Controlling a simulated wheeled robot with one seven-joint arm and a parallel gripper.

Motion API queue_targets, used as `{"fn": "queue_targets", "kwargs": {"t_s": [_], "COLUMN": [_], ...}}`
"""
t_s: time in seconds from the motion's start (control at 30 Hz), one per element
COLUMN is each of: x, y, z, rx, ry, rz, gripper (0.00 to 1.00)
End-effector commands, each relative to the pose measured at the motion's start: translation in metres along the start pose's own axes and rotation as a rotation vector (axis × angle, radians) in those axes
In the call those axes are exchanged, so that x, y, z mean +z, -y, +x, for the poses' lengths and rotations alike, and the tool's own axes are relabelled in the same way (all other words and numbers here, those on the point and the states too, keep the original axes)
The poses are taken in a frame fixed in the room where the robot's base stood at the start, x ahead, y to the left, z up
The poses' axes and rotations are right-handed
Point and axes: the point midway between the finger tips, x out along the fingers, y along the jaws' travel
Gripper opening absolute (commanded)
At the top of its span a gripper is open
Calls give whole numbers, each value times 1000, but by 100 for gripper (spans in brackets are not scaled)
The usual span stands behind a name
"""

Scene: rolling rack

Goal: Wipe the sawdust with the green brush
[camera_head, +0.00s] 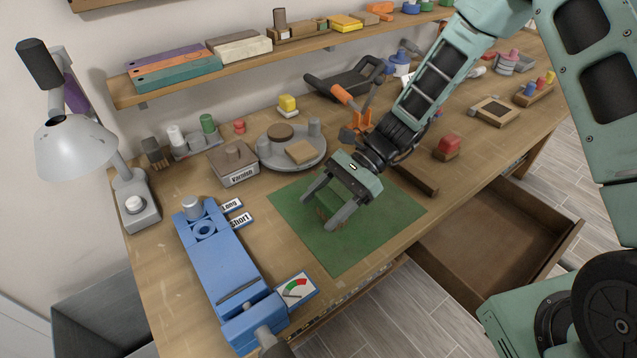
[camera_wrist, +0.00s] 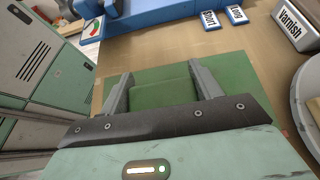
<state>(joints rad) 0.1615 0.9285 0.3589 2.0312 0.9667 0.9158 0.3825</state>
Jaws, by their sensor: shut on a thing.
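My gripper (camera_head: 321,211) is over the green mat (camera_head: 388,222) at the front of the workbench, pointing down. It is shut on a green block-shaped thing, the green brush (camera_head: 326,206), which sits between the two grey fingers. In the wrist view, the brush (camera_wrist: 163,95) fills the gap between the fingers (camera_wrist: 161,72), with the mat (camera_wrist: 228,68) around it. The brush is close in colour to the mat, and I cannot tell whether its underside touches it. I can make out no sawdust; any under the gripper is hidden.
A blue vise (camera_head: 222,270) with a gauge card (camera_head: 296,289) stands left of the mat. A Varnish box (camera_head: 233,163) and a round grey tray (camera_head: 318,150) lie behind. A brown block (camera_head: 417,180) lies at the right. An open drawer (camera_head: 490,240) juts out in front.

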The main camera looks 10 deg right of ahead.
Motion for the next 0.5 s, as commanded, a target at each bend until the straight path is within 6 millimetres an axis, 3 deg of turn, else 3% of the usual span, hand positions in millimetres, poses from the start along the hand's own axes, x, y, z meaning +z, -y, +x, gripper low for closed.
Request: {"fn": "queue_targets", "kwargs": {"t_s": [0.1, 0.5], "x": [18, 48], "y": [1, 4], "z": [-10, -26], "rx": [0, 5], "ry": [-2, 0], "rz": [-4, -3], "gripper": [33, 33]}}
